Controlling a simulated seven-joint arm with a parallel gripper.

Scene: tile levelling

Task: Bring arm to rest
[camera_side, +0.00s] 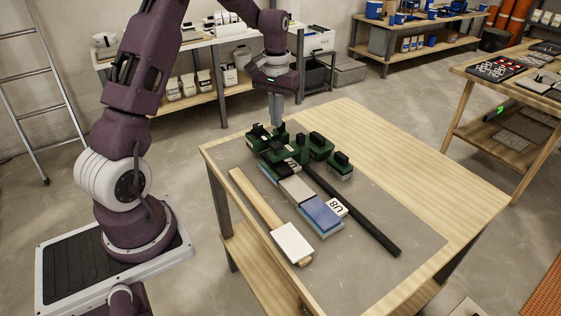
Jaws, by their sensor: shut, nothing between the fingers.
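My gripper (276,110) is shut and empty, pointing down above the far left part of the work table (420,170). Its fingertips are just above or behind a group of dark green blocks with black handles (320,148). I cannot tell the exact gap between fingertips and blocks. Below the group lie a pale tile (296,189) and a blue tile (321,212) in a row. A white tile (292,242) rests on the near end of a wooden strip (255,201).
A long black bar (360,215) lies on the grey mat (390,262), right of the tiles. The table's right side is bare. Shelves with containers (190,84) stand behind, a ladder (38,95) at the left, and another bench (490,85) at the right.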

